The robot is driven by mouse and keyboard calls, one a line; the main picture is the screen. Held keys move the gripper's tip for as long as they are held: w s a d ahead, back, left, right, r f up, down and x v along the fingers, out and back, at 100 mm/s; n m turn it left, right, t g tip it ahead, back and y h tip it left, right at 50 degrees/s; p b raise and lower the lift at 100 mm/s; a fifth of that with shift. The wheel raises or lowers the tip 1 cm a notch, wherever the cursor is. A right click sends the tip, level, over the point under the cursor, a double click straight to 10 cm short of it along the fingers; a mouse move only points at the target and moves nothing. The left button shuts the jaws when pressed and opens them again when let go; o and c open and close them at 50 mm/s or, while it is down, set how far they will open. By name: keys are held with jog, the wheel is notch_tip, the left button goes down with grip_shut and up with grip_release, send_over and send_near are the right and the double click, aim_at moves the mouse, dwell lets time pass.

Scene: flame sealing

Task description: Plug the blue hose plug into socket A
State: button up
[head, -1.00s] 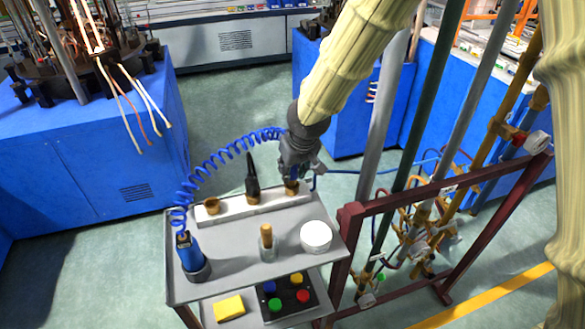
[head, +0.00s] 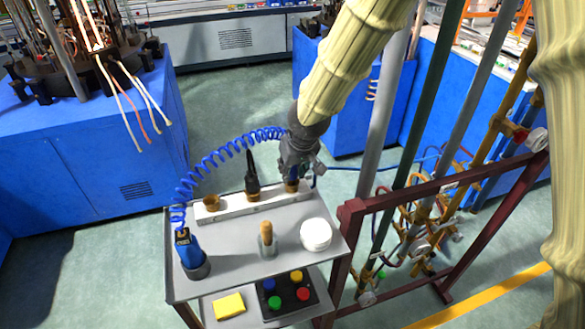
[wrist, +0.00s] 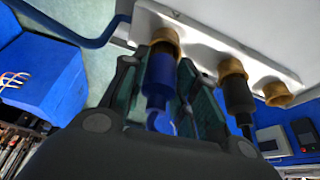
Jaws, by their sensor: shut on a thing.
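My gripper (head: 297,172) is over the right end of the white socket block (head: 232,213) on the cart. It is shut on the blue hose plug (wrist: 160,78), which shows between the fingers in the wrist view. The plug is in line with a brass socket (wrist: 164,38), its front end at the socket mouth; how deep it sits cannot be told. A black plug (head: 252,178) stands upright in the middle socket. The left socket (head: 211,202) is empty; in the wrist view it is at the right (wrist: 277,93). I can read no socket letters. The coiled blue hose (head: 222,158) arches from my gripper to the left.
On the cart top (head: 225,275) stand a blue torch-like tool (head: 190,250), a glass holder with a wooden handle (head: 267,240) and a white round container (head: 315,234). A button box (head: 287,294) and a yellow pad (head: 229,306) lie below. A dark red frame (head: 430,190) stands close right.

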jog(key=shift+f, duration=0.35)
jog(key=o, duration=1.1)
jog(key=shift+r+p, duration=3.5)
jog(key=shift+r, duration=1)
